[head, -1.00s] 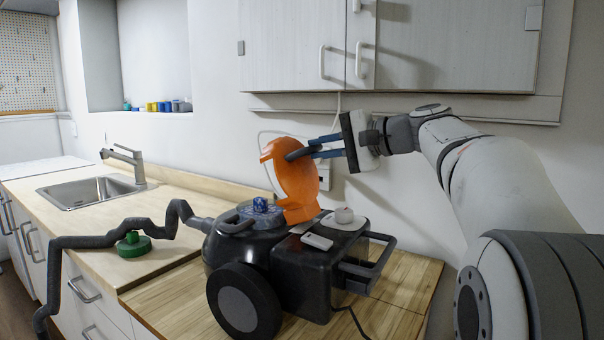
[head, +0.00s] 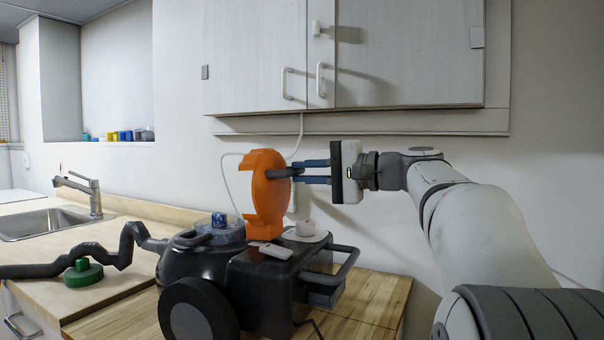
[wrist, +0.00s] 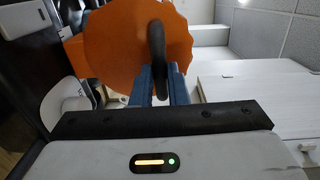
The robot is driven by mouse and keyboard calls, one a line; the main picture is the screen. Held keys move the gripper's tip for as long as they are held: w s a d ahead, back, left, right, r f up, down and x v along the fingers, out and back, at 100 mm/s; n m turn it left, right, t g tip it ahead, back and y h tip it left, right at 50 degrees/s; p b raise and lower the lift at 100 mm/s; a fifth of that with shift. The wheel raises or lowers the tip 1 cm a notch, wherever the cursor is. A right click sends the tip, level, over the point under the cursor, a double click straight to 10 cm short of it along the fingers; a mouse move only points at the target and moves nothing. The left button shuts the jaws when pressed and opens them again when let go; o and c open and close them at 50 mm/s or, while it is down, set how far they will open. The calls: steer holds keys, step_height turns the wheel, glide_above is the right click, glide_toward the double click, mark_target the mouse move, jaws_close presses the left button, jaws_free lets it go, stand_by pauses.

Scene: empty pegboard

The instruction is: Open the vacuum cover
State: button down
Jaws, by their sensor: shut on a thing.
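The vacuum (head: 255,282) is a dark canister with big wheels, standing on the wooden counter. Its orange cover (head: 262,205) stands upright, hinged up from the body. My gripper (head: 300,172) is at the right side of the cover, its blue fingers shut on the dark handle (head: 278,173) of the cover. In the wrist view the orange cover (wrist: 118,48) fills the upper middle, and the dark handle (wrist: 157,50) lies between the fingertips.
A ribbed grey hose (head: 128,245) runs left from the vacuum past a green round object (head: 83,273). A sink (head: 40,222) is at the left. Wall cabinets (head: 400,55) hang above the arm.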

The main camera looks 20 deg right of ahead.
steer(key=c, duration=1.4)
jaws_free()
steer(key=shift+a, duration=0.1)
steer(key=v, duration=0.8)
steer(key=shift+p, duration=0.4)
